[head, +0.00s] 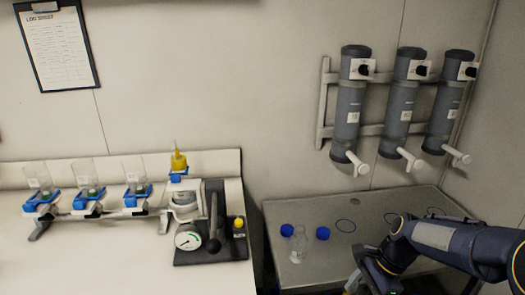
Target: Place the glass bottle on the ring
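A clear glass bottle (298,245) with a narrow neck stands upright on the grey metal counter (285,209) at the lower right of the head view. Thin dark-blue rings are marked on the counter: a left ring (346,226), a middle ring partly hidden by my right arm, and a right ring (437,212). None of the visible ring areas holds a bottle. My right gripper (366,282) is low at the bottom edge, to the right of the bottle and apart from it. Its fingers are largely cut off, so its opening and contents are unclear. My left gripper is out of view.
Grey cylinders (349,105) with white taps hang on the wall above the counter. Left of a gap, a white bench (110,265) carries a gauge device (188,240) and a rack of bottles (88,190).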

